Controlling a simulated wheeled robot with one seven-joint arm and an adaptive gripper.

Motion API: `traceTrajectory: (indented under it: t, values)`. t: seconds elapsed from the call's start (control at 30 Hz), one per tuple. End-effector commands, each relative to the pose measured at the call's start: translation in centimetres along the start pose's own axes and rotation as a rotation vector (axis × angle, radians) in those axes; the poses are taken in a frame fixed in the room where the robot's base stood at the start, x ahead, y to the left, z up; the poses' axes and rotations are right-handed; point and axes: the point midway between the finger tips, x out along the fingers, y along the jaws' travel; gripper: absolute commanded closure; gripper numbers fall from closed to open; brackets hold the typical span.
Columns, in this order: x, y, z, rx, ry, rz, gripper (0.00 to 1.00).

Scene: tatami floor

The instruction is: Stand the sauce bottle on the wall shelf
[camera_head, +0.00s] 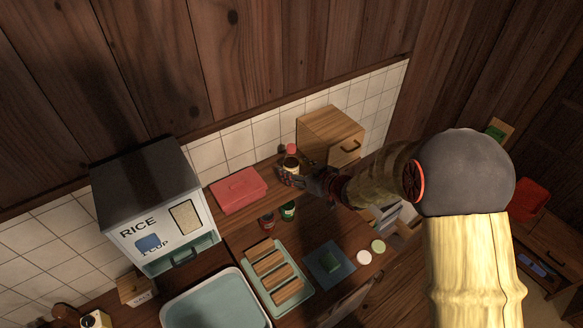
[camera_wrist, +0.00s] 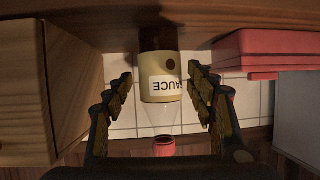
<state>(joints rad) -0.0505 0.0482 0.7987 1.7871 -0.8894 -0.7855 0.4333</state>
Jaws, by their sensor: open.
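The sauce bottle (camera_head: 291,165) has a red cap and a cream label, and it stands upright on the wall shelf (camera_head: 262,204) against the tiles. In the wrist view, which is upside down, the bottle (camera_wrist: 160,82) shows its SAUCE label, with the cap at the bottom and its base at the shelf (camera_wrist: 200,18). My gripper (camera_head: 300,178) is at the bottle from the front right. In the wrist view its fingers (camera_wrist: 160,90) are open, one on each side of the bottle, with visible gaps.
A red box (camera_head: 238,190) sits on the shelf left of the bottle, and a wooden drawer box (camera_head: 331,137) sits to the right. Below are red and green bottles (camera_head: 288,211), a tray of wooden-looking blocks (camera_head: 302,297) and a sink basin (camera_head: 215,303). A rice dispenser (camera_head: 152,210) stands left.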

Motion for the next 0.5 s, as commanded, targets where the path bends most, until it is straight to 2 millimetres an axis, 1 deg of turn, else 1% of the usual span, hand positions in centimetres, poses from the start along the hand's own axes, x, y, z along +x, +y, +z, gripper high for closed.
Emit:
traceTrajectory:
  t: [0.03,0.3,0.4,0.5]
  values:
    - [-1.0,0.1,-0.1,0.0,0.002,0.003,0.44]
    - [-6.6,0.1,-0.1,0.0,0.002,0.004,0.44]
    - [-8.3,0.1,0.0,0.001,0.001,0.003,0.44]
    - [-9.5,0.0,0.0,0.0,0.0,0.002,0.44]
